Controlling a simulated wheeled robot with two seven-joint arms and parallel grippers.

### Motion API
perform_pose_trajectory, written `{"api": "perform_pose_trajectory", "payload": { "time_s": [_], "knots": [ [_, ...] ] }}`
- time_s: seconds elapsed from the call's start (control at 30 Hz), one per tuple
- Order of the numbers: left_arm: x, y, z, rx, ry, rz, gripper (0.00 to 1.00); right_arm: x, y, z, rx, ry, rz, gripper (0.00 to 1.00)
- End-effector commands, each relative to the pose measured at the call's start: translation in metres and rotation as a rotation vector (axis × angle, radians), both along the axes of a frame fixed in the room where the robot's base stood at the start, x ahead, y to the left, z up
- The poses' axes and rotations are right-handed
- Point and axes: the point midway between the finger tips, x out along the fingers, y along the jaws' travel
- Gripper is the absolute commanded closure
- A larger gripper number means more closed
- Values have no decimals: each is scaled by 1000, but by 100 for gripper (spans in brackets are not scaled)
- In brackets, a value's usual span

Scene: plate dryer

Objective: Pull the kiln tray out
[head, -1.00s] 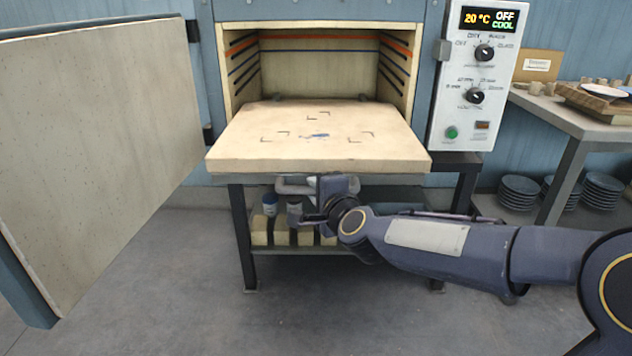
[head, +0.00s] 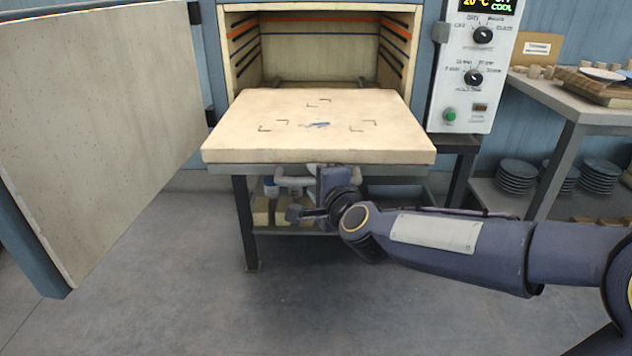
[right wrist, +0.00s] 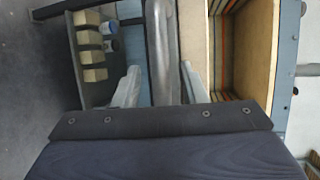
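The kiln tray (head: 318,143) is a thick cream slab with dark corner marks and a small blue smudge on top. It sticks far out of the open kiln chamber (head: 318,58) toward me. A grey bar handle (head: 292,180) runs under its front edge; the bar also shows in the right wrist view (right wrist: 162,50). In the head view, the gripper is below the tray's front edge. My left gripper is not in view.
The kiln door (head: 95,130) stands wide open at the left. A control panel (head: 468,75) is right of the chamber. A side table (head: 585,118) with stacked plates (head: 518,176) below stands at the right. The floor in front is clear.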

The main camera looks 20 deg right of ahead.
Motion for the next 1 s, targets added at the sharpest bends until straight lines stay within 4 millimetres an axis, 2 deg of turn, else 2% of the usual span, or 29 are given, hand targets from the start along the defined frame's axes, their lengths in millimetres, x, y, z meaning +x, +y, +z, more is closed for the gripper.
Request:
{"api": "perform_pose_trajectory", "payload": {
  "time_s": [0.27, 0.37, 0.7, 0.83, 1.0],
  "knots": [
    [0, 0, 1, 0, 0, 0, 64, -2, 0, 2, 0, -2, -1, 62],
    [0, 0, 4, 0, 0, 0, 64, -12, -2, 5, 0, -3, 0, 62],
    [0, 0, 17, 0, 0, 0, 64, -65, -8, 16, 0, -3, -1, 62],
    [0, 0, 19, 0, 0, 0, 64, -74, -9, 16, 1, -2, 0, 62],
    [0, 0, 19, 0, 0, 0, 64, -77, -9, 15, 1, -1, 0, 62]
  ]
}}
